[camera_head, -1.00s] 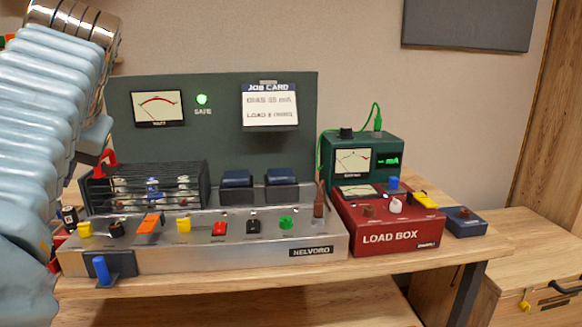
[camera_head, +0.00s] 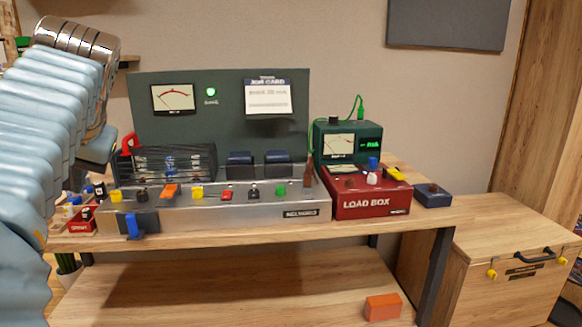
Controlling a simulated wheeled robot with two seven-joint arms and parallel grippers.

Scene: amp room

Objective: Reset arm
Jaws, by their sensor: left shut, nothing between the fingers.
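My left arm, in pale blue ribbed sleeving with a silver ringed joint at the top, fills the left edge of the head view. The dark grey part of my left gripper (camera_head: 98,150) hangs beside the left end of the amp. The gripper is shut and empty; its fingertips are hard to make out. The silver amp (camera_head: 255,211) stands on the wooden bench, with colored knobs and switches along its front and a black cage (camera_head: 205,160) on top. A red handle (camera_head: 130,143) shows close to the gripper; I cannot tell whether they touch. My right gripper is out of view.
A red load box (camera_head: 368,205), a green meter (camera_head: 372,143) and a small blue box (camera_head: 432,195) stand at the bench's right. An orange block (camera_head: 382,307) lies on the lower shelf. A wooden cabinet (camera_head: 520,235) stands at right. A red bin (camera_head: 82,222) is at left.

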